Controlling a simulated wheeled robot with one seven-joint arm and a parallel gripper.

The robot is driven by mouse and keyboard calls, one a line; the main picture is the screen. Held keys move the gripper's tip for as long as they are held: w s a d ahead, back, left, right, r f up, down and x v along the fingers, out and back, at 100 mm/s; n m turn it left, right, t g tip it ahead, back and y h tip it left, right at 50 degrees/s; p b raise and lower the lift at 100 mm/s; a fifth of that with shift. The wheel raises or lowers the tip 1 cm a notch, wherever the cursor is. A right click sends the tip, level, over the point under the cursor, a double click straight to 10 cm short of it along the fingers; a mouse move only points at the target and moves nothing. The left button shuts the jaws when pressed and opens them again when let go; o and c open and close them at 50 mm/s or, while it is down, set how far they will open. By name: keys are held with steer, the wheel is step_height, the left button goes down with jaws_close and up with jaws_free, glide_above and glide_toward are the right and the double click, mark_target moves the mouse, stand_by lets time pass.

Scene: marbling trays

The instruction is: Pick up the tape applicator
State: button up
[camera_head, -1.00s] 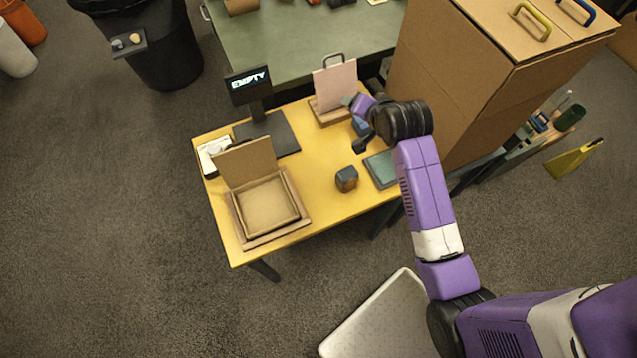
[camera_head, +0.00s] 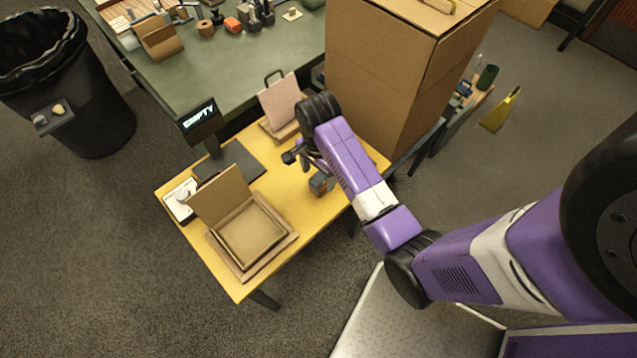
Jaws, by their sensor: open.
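A small dark grey block with an orange-brown side (camera_head: 320,184) stands on the yellow table (camera_head: 312,212), partly behind my arm. It may be the tape applicator, but it is too small to be sure. My gripper (camera_head: 297,159) is open over the table, a little up and left of that block in the picture. It appears empty and apart from the block. My purple arm covers part of the table's right side.
An open cardboard box (camera_head: 250,232) stands at the table's front left. A white tray (camera_head: 176,204), a scale reading EMPTY (camera_head: 240,163) and a pink panel with a handle (camera_head: 281,101) stand behind. A tall carton (camera_head: 375,85) rises at the right.

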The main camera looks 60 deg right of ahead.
mark_target(320, 177)
steer(key=shift+s+d+f, duration=0.1)
steer(key=shift+f, duration=1.1)
steer(key=shift+s+d+f, duration=0.1)
steer(key=shift+f, duration=1.05)
jaws_close()
steer(key=shift+r, duration=0.15)
step_height(320, 177, up, 10)
steer(key=shift+f, duration=0.1)
steer(key=c, duration=0.7)
jaws_free()
steer(key=c, duration=0.6)
